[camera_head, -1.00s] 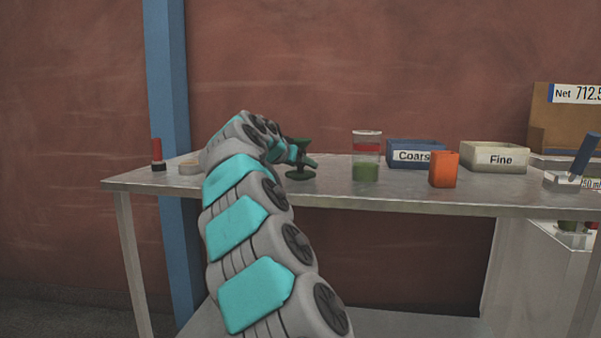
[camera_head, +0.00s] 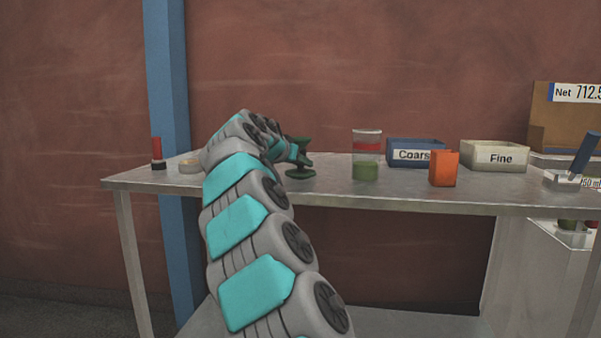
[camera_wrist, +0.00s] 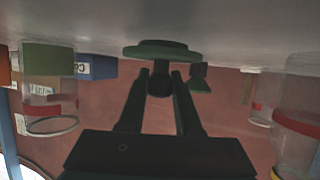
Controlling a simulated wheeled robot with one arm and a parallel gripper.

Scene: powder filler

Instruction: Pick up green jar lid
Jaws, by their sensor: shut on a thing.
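The green jar lid (camera_head: 300,174) is a dark green disc with a knob, low at the tabletop in the head view. In the wrist view, which looks upside down, the lid (camera_wrist: 162,49) lies flat against the grey table surface. My gripper (camera_wrist: 162,76) is shut on its dark knob, with one finger on each side. I cannot tell whether the disc is clear of the table.
Close beside the lid is another green flared piece (camera_wrist: 200,79). To the right stand a clear jar with green contents (camera_head: 366,172), an orange block (camera_head: 444,169), a blue box (camera_head: 430,152) and a cream box (camera_head: 496,161). A red-and-black item (camera_head: 157,150) stands at the left end.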

